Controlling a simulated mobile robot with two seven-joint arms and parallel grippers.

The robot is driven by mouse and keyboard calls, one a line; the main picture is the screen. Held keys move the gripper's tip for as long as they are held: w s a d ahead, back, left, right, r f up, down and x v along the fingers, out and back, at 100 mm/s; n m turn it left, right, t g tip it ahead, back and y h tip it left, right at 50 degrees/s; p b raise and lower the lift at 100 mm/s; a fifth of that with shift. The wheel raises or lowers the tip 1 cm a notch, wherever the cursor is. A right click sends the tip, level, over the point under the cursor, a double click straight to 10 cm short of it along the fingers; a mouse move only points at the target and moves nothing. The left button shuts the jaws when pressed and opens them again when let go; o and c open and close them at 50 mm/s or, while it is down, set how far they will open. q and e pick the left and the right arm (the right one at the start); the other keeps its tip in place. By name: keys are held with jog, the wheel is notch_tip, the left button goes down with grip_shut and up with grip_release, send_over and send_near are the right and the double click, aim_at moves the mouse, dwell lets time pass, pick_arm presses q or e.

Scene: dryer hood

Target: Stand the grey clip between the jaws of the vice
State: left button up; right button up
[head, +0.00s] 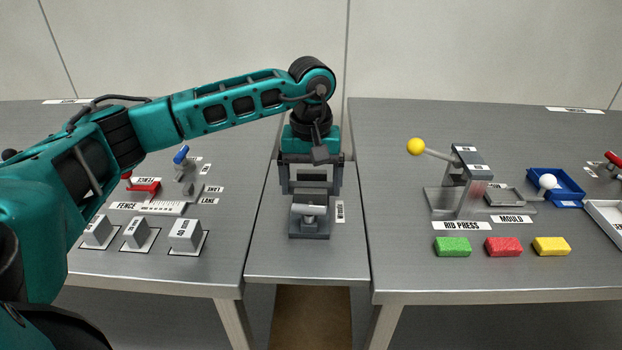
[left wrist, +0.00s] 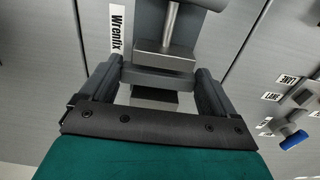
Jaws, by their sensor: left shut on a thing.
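The grey vice (head: 309,228) stands on the narrow middle table, its screw and handle toward the front. My left gripper (head: 311,188) is directly over its back part, pointing down. In the left wrist view, my left gripper (left wrist: 157,77) is shut on a dark grey bar, which I take to be the grey clip (left wrist: 157,76). The bar spans both fingers. In that view it lies between the vice's pale front jaw (left wrist: 165,57) and a grey block, seemingly the back jaw (left wrist: 155,98). I cannot tell how deep it sits or whether it touches them. My right gripper is out of view.
A white label (head: 340,212) lies right of the vice. The left table holds grey blocks (head: 136,232) and a fence fixture (head: 160,208). The right table holds a rib press (head: 460,185), coloured blocks (head: 503,247) and a blue tray (head: 568,200). Gaps separate the tables.

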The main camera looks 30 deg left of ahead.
pick_arm(q)
jog(key=o, duration=0.7)
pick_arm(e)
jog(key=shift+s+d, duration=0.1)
pick_arm(q)
jog(key=shift+o, duration=0.2)
notch_tip(320, 180, up, 13)
jog(key=p, duration=0.1)
jog(key=shift+p, duration=0.4)
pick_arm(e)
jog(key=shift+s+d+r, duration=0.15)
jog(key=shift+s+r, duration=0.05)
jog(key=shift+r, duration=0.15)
pick_arm(q)
jog(key=shift+f, duration=0.1)
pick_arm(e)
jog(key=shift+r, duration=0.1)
